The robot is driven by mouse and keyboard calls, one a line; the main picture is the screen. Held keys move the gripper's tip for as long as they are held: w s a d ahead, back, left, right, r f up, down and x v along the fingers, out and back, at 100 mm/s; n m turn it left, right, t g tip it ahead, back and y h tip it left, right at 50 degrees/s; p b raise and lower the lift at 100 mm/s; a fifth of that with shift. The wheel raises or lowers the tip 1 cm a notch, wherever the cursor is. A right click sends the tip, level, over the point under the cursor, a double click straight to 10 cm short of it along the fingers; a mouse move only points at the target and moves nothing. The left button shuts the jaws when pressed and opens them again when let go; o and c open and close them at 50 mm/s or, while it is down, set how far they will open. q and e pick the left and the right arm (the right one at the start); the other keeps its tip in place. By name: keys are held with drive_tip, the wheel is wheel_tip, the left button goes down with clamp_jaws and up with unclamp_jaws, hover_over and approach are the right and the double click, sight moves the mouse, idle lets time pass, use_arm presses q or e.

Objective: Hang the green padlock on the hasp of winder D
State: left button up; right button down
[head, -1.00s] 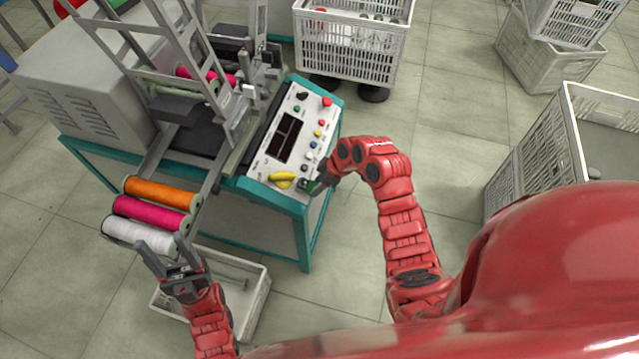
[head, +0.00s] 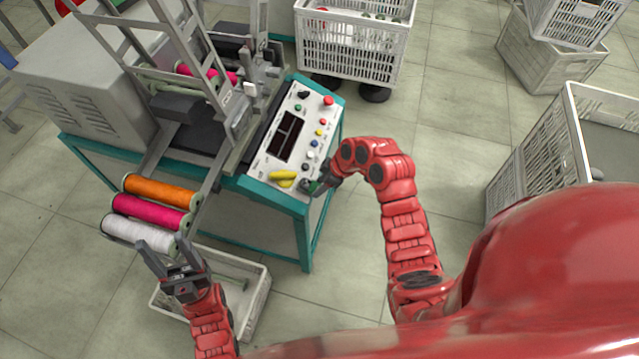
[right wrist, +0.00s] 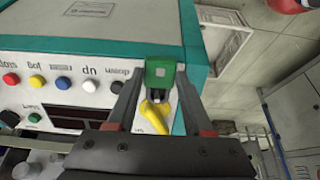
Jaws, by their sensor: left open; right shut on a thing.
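The green padlock (right wrist: 160,72) is between the fingers of my right gripper (right wrist: 155,82) in the right wrist view, near the corner of the winder's control panel (right wrist: 90,88). My right gripper (head: 316,186) is shut on it at the panel's near right corner in the head view, where the padlock is mostly hidden. A yellow part (head: 284,177) lies beside it on the panel and shows just below the padlock in the right wrist view (right wrist: 154,114). I cannot make out the hasp or a letter D. My left gripper (head: 168,258) is open and empty by the white spool (head: 138,233).
Orange (head: 160,191) and pink (head: 150,213) spools sit on the winder's rack. A white bin (head: 255,295) stands on the floor below. White crates (head: 352,48) stand behind and at the right (head: 540,150). Open floor lies right of the winder.

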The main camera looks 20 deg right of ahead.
drive_tip(key=shift+d+f, duration=0.1)
drive_tip(key=shift+d, duration=0.05)
drive_tip(key=shift+c, duration=1.1)
unclamp_jaws()
